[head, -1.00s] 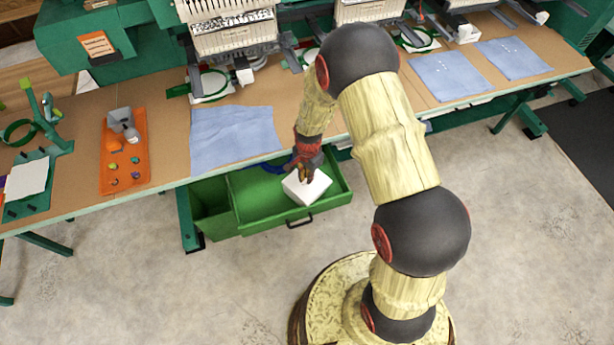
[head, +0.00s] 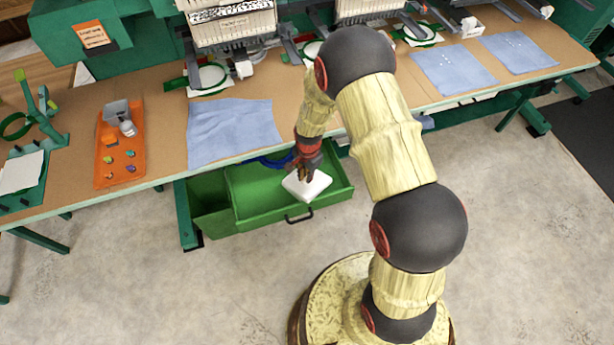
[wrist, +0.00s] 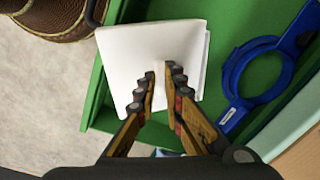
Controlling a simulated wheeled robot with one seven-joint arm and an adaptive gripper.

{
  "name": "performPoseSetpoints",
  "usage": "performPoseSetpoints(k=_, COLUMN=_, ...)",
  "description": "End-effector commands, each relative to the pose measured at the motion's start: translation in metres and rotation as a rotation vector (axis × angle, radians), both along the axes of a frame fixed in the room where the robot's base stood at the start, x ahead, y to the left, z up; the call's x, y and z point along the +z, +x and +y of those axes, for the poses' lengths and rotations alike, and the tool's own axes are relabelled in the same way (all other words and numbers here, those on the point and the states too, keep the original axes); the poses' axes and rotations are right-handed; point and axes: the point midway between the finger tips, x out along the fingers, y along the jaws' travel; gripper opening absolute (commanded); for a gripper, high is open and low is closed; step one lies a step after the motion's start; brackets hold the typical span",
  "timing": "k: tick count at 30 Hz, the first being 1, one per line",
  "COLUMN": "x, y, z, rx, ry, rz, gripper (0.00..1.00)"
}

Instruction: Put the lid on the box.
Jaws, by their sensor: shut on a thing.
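A white square lid (wrist: 122,58) fills the upper middle of the wrist view. It also shows as a white slab (head: 309,190) in the head view, over the right part of the open green drawer (head: 262,220). My gripper (wrist: 161,73) is over the lid's middle, pointing down, with its fingers close together and shut on it. The part between the fingertips is too small to make out. A thin pale edge (wrist: 205,60) shows beyond the lid's right side and may be the box under it. I cannot tell whether lid and box touch.
A blue ring-shaped hoop (wrist: 228,87) lies at the drawer's back, right of the lid in the wrist view. The table edge overhangs the drawer. An orange tray (head: 121,177) and blue cloth (head: 232,133) lie on the table. The floor in front is clear.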

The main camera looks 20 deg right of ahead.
Motion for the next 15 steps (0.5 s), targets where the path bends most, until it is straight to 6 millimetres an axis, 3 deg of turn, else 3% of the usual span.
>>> performPoseSetpoints(k=1, x=-0.0187, y=-0.0215, z=0.0002, rx=0.001, ry=0.000, rz=0.042, gripper=0.00)
performPoseSetpoints(k=15, x=-0.0197, y=-0.0138, z=0.0008, rx=0.001, ry=0.000, rz=0.042, gripper=0.00)
